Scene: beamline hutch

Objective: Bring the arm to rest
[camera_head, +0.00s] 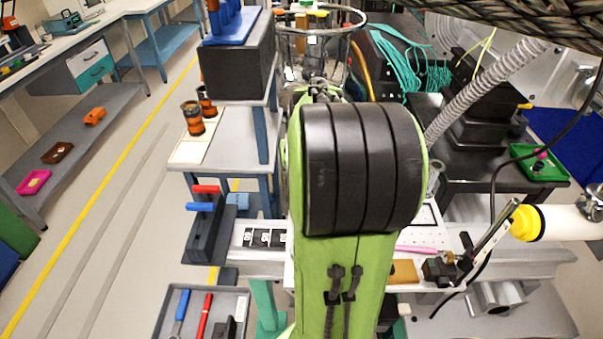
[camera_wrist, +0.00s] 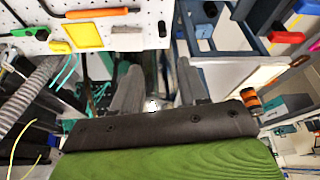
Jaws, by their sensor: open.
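My arm rises through the middle of the head view, its green link and dark ribbed joint facing the camera. My gripper (camera_wrist: 157,82) shows in the wrist view with two grey fingers apart and nothing seen between them. In the head view my gripper is mostly or wholly hidden behind the arm's joint. Whether the arm is moving cannot be told from these frames.
A bench (camera_head: 225,150) with orange-and-black cans (camera_head: 193,118) stands left of my arm. A tool tray (camera_head: 237,301) lies front left. A ribbed hose (camera_head: 487,88) and a green tray (camera_head: 540,164) are right. A pegboard (camera_wrist: 125,38) is near my gripper. Open floor (camera_head: 125,190) lies left.

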